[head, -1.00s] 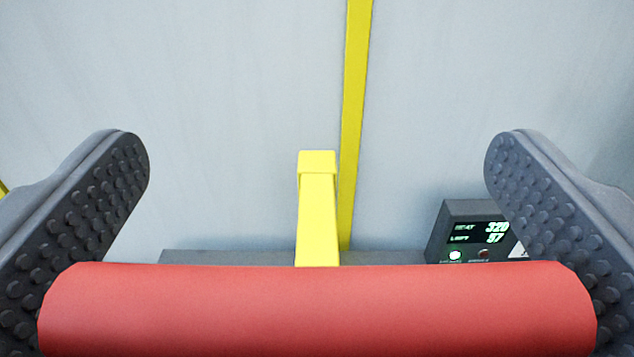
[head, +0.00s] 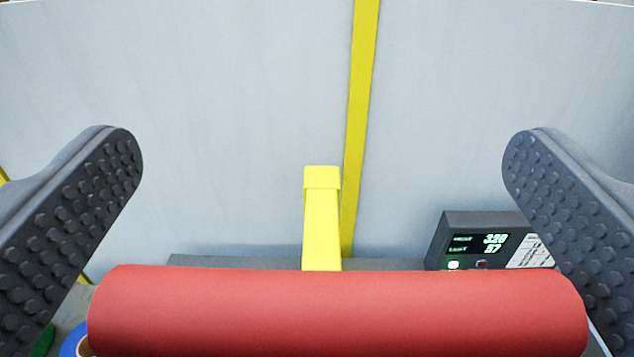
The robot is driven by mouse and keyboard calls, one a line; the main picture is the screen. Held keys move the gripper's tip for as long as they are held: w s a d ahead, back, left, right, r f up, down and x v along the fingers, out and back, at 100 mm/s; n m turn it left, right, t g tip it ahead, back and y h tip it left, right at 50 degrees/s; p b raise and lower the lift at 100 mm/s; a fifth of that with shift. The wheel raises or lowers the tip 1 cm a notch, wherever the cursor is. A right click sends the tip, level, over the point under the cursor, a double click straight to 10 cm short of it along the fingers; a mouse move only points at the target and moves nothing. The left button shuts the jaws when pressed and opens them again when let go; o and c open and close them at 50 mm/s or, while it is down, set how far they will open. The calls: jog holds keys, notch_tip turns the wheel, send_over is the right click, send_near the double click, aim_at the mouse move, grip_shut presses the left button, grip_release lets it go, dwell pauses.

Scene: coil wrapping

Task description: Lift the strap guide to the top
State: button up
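A thick red bar (head: 338,312) lies crosswise at the bottom of the head view, and I take it to be the strap guide's handle. A yellow upright piece with a square cap (head: 322,225) rises behind its middle; its lower end is hidden by the bar. My gripper (head: 322,150) is open, with one studded finger on each side of the bar. The body of the strap guide is not clear in this view.
A grey wall with a yellow stripe (head: 360,130) stands behind. A dark box with a lit display (head: 484,246) is at the right, partly behind my right finger. A blue ring (head: 74,341) and a green thing (head: 43,342) show at the lower left.

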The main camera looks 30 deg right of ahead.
jog(key=b+v, duration=0.2)
jog(key=v, duration=1.1)
jog(key=shift+s+a, duration=0.25)
jog(key=a+r+n+t+y+b, duration=0.2)
jog(key=a+r+y+b, duration=0.15)
jog(key=a, duration=0.35)
jog(key=a+r+n+t+y+b, duration=0.1)
jog(key=a+r+n+y+b, duration=0.2)
jog(key=a+y+b, duration=0.25)
jog(key=s+a+n+g+y+b, duration=0.1)
jog(key=s+a+b, duration=0.3)
jog(key=s, duration=0.6)
jog(key=shift+s+a+n+g+b, duration=0.35)
jog(key=shift+g+b, duration=0.45)
jog(key=shift+b, duration=0.4)
